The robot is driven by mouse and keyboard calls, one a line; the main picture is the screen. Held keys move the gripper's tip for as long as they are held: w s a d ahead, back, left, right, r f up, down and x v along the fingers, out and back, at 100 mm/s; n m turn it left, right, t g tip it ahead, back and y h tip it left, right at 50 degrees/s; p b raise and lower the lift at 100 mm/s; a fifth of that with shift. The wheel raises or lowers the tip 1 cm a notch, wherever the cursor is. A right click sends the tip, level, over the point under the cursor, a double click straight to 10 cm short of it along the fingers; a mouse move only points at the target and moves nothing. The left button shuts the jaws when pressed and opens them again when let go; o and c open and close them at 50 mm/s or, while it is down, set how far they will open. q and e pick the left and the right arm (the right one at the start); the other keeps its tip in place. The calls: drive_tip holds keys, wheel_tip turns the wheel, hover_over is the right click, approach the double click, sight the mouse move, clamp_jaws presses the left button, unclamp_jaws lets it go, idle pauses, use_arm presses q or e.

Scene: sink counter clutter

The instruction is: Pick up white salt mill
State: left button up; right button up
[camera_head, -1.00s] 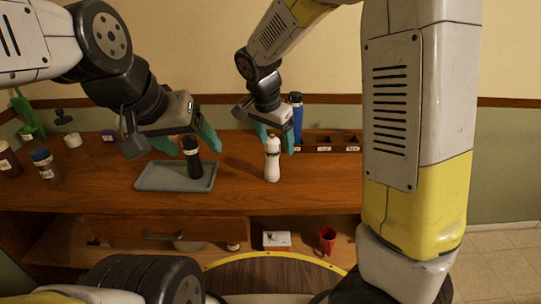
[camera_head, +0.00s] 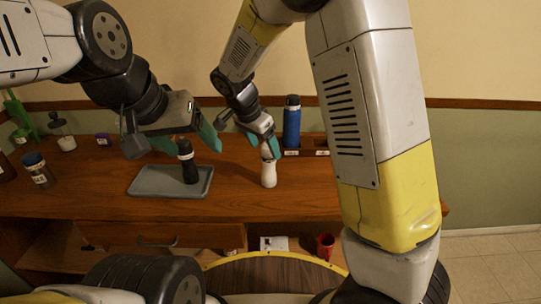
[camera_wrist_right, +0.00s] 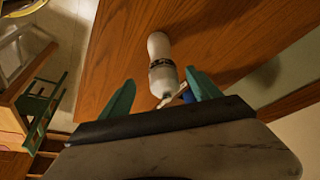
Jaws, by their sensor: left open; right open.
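The white salt mill (camera_head: 268,174) stands upright on the wooden counter, right of the tray; it also shows in the right wrist view (camera_wrist_right: 159,48), with a dark band around it. My right gripper (camera_head: 264,146) is open at the mill's top. In the right wrist view its teal fingers (camera_wrist_right: 161,88) lie on either side of the mill's near end, with gaps visible. Its fingers partly hide the mill's top in the head view. My left gripper (camera_head: 187,143) is open by a black mill (camera_head: 188,163) on the grey tray; whether it touches is unclear.
The grey tray (camera_head: 150,187) lies left of the salt mill. A blue bottle (camera_head: 292,124) stands behind it by a dark compartment box (camera_head: 308,153). Several jars stand at the left. A red cup (camera_head: 325,246) is on the shelf below. Counter in front of the mill is clear.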

sight(271, 160)
drive_tip(key=shift+w+d+f, duration=0.15)
drive_tip(key=shift+w+f, duration=0.1)
drive_tip(key=shift+w, duration=0.25)
drive_tip(key=x, duration=0.7)
drive_tip(key=shift+d+f, duration=0.1)
drive_tip(key=shift+f, duration=0.15)
clamp_jaws()
